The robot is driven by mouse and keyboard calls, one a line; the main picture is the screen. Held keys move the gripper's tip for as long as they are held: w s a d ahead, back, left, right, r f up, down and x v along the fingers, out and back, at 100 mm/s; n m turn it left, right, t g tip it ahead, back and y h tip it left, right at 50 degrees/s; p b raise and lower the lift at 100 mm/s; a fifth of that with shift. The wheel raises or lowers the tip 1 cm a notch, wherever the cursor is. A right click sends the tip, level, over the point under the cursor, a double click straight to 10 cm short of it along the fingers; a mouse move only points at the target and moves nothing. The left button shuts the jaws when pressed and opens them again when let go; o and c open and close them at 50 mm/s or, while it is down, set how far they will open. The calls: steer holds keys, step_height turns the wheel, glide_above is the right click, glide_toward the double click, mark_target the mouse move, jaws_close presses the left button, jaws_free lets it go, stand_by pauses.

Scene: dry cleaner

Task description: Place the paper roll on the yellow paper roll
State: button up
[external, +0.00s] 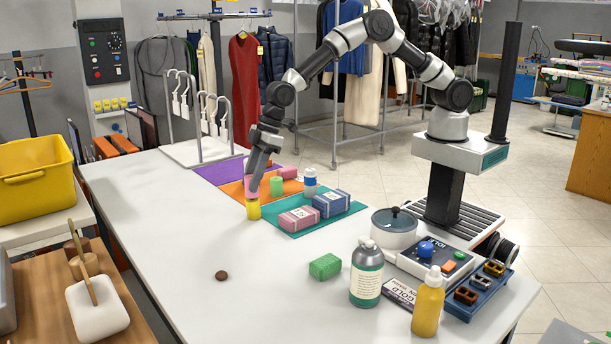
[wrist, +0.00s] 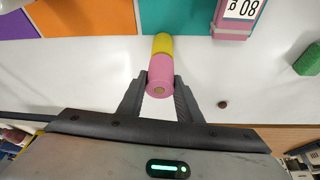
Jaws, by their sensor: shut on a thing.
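My gripper (wrist: 160,95) is shut on a pink paper roll (wrist: 160,76), whose round end with a brown core faces the wrist camera. The yellow paper roll (wrist: 162,43) shows just beyond the pink one in the wrist view, in line with it. In the external view my gripper (external: 254,188) points down, right above the yellow roll (external: 253,210), which stands upright on the white table beside the mats. The fingers mostly hide the pink roll there. I cannot tell whether the two rolls touch.
Purple, orange and teal mats (external: 288,232) lie behind the yellow roll. A green roll (external: 276,186), a white-and-blue bottle (external: 310,182) and wrapped packages (external: 299,218) stand close by. A green block (external: 324,267) and brown disc (external: 221,275) lie nearer the front. The table's left-middle is clear.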

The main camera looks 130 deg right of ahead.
steer(key=shift+f+b, duration=0.35)
steer(key=shift+f, duration=0.15)
steer(key=o, duration=1)
steer(key=shift+o, duration=0.2)
steer(key=d+p+v, duration=0.1)
steer(key=v, duration=1.2)
steer(key=shift+w+a, duration=0.25)
steer(key=shift+a, duration=0.2)
steer(key=shift+r, duration=0.1)
